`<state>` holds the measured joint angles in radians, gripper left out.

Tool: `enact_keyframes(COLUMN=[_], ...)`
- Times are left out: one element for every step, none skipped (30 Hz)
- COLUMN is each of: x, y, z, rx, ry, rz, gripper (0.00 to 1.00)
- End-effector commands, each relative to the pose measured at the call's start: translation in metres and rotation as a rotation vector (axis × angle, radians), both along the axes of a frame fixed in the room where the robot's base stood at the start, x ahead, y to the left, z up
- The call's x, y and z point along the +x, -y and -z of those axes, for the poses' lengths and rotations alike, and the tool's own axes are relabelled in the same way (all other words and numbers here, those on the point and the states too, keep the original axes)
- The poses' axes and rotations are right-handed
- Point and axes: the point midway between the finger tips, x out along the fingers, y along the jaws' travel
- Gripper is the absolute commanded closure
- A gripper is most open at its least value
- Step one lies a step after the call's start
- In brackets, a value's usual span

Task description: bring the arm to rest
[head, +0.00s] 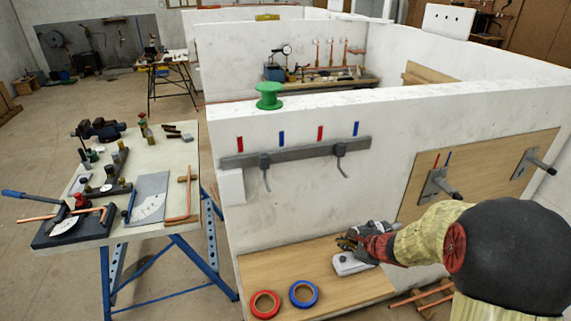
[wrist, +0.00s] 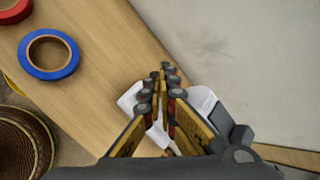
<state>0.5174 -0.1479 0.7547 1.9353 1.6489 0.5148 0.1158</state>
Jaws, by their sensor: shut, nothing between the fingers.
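My gripper (head: 350,241) is low over the wooden shelf (head: 290,262) at the foot of the white wall, near a small white and grey object (head: 350,263). In the wrist view my gripper (wrist: 163,72) is shut with its fingers together and nothing between them. The white object (wrist: 201,101) lies behind and partly under the fingers there, so much of it is hidden. I cannot tell whether the fingers touch it.
A red tape roll (head: 264,304) and a blue tape roll (head: 303,293) lie on the shelf. A grey rail (head: 295,153) with hooks juts from the wall above. A green spool (head: 268,96) stands on the wall top. A tool-covered workbench (head: 150,160) stands at left, with open floor beyond.

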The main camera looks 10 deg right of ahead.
Motion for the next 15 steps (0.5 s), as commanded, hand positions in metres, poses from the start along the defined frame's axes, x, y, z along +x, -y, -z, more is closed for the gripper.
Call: enact_keyframes(x=[0.000,0.000,-0.001,-0.003,-0.007,-0.016,-0.023,-0.031,-0.043,-0.053,-0.062,-0.075,-0.085,-0.096,-0.110], y=[-0.001,-0.003,-0.006,-0.010,-0.015,-0.023,-0.030,-0.038,-0.047,-0.055,-0.063,-0.074,-0.082,-0.090,-0.099], z=[-0.001,-0.001,0.000,0.001,0.003,0.009,0.011,0.012,0.009,0.005,-0.001,-0.008,-0.015,-0.021,-0.030], rx=[-0.001,0.000,-0.006,-0.011,-0.018,-0.029,-0.041,-0.057,-0.086,-0.112,-0.141,-0.182,-0.215,-0.250,-0.301], ry=[0.003,0.006,0.004,0.002,-0.005,-0.018,-0.028,-0.038,-0.045,-0.051,-0.053,-0.057,-0.061,-0.064,-0.069], rz=[-0.006,-0.015,-0.039,-0.061,-0.093,-0.143,-0.192,-0.248,-0.329,-0.395,-0.464,-0.559,-0.630,-0.702,-0.797], gripper=[1.00,1.00,1.00,1.00,1.00,1.00,1.00,1.00,1.00,1.00,1.00,1.00,1.00,1.00,1.00])
